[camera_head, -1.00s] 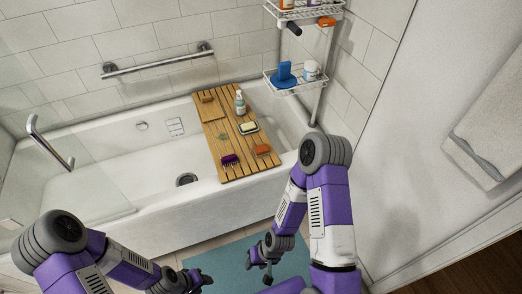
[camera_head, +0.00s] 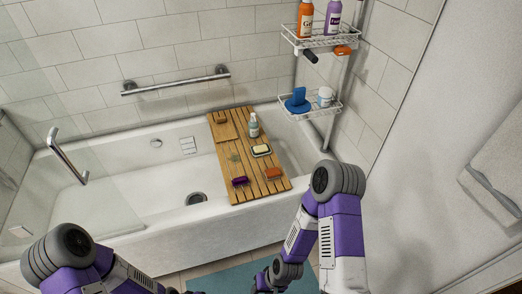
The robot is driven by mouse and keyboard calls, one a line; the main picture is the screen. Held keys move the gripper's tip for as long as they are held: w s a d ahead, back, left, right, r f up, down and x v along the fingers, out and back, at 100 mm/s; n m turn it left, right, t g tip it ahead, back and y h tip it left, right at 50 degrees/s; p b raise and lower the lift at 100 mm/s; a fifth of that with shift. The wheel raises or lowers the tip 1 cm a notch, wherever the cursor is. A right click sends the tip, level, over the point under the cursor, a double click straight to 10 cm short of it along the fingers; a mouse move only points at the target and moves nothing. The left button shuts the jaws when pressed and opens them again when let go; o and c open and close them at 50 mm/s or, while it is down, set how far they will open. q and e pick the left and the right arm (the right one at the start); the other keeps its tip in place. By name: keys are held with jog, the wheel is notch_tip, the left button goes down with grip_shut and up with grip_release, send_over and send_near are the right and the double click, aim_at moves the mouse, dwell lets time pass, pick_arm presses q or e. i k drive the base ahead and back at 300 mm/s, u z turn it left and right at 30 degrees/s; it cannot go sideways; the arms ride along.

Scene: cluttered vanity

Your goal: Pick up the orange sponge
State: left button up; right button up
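A small orange block (camera_head: 272,174), which looks like a sponge, lies near the front right end of the wooden bath tray (camera_head: 226,158). Neither arm touches the tray.
On the tray are a purple brush (camera_head: 240,181), a soap dish (camera_head: 261,151), a pump bottle (camera_head: 253,126) and a brown item (camera_head: 220,118). A wire rack (camera_head: 320,108) stands behind on the right. The tub wall (camera_head: 170,248) lies between me and the tray. A glass screen is at left.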

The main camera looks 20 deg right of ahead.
aim_at(272, 173)
jog(key=k, duration=0.6)
jog(key=z, duration=0.45)
jog(key=i, duration=1.2)
jog(key=z, duration=1.05)
jog(key=i, duration=0.25)
jog(key=z, duration=0.15)
